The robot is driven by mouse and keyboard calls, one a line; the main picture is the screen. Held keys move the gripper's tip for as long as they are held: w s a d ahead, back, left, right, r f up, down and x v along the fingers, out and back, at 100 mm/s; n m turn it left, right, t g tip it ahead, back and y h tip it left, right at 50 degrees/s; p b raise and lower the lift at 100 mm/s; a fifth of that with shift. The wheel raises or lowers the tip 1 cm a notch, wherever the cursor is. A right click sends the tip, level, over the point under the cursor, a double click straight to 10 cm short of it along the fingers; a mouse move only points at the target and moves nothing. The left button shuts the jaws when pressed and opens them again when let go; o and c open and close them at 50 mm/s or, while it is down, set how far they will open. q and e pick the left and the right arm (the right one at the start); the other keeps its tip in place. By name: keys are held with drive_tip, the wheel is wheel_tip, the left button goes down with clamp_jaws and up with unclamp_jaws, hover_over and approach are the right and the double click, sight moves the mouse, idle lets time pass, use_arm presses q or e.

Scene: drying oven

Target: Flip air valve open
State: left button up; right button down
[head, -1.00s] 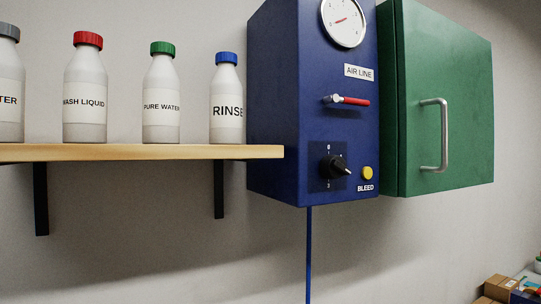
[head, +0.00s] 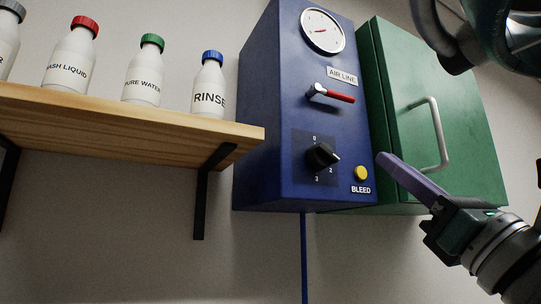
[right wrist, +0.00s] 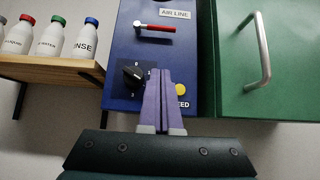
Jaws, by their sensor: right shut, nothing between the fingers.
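The air valve (head: 331,94) is a lever with a red handle on the front of the blue box (head: 277,130), below the AIR LINE label (head: 342,75). The lever lies nearly level and points right; it also shows in the right wrist view (right wrist: 154,28). My right gripper (head: 382,158) has purple fingers, shut and empty. In the head view its tips are near the box's right edge, below and right of the lever. In the right wrist view (right wrist: 158,72) the fingers are together, below the lever and apart from it. My left gripper is not in view.
A black knob (head: 322,156) and a yellow BLEED button (head: 361,173) sit below the lever. A gauge (head: 322,31) is above. A green cabinet (head: 398,100) with a metal handle (head: 437,135) adjoins on the right. A wooden shelf (head: 120,126) with several bottles is on the left.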

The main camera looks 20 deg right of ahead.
sight(333, 95)
drive_tip(key=shift+h, duration=0.3)
drive_tip(key=p+x, duration=0.4)
drive_tip(key=x, duration=0.1)
drive_tip(key=p+x, duration=0.3)
drive_tip(key=x, duration=0.2)
drive_tip(key=shift+r+p, duration=0.35)
drive_tip(key=shift+r, duration=0.15)
wheel_tip(333, 95, up, 2)
drive_tip(key=shift+r+p, duration=0.1)
drive_tip(key=shift+p, duration=1.1)
drive_tip(key=shift+r+p, duration=0.45)
drive_tip(key=shift+p, duration=0.1)
drive_tip(key=shift+n+y+b, duration=0.3)
drive_tip(key=shift+n+y, duration=0.1)
drive_tip(key=shift+y, duration=0.1)
drive_tip(key=shift+d+r+n+y, duration=0.1)
drive_tip(key=shift+n+y, duration=0.3)
drive_tip(key=shift+y, duration=0.1)
